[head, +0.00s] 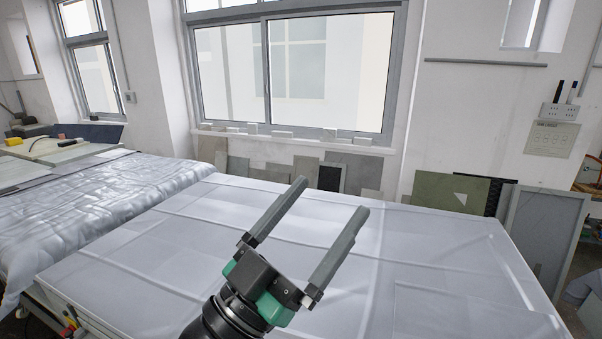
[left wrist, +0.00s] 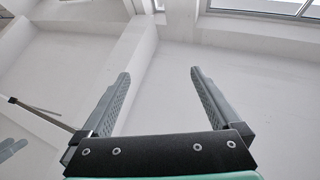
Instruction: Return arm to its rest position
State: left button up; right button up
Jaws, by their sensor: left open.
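My left gripper (head: 332,198) reaches up from the bottom middle of the head view, over the plastic-covered table. Its two long grey fingers are spread apart with nothing between them. In the left wrist view the gripper (left wrist: 158,75) also shows open and empty, with its fingers pointing toward the white walls and a window high at the right. My right gripper is not in view.
The large table (head: 430,260) under clear plastic is bare around the gripper. A second table with crumpled plastic (head: 90,205) stands at the left. Several panels lean against the wall, including a green one (head: 445,190) and a framed grey one (head: 542,235). A window (head: 295,70) is behind.

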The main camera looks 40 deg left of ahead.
pick_arm(q)
jog(key=s+d+r+n+t, duration=0.1)
jog(key=s+d+r+t, duration=0.1)
jog(key=s+r, duration=0.4)
notch_tip(320, 180, up, 4)
jog(key=shift+s+d+t, duration=0.15)
jog(key=shift+d+t, duration=0.2)
jog(key=shift+t, duration=0.25)
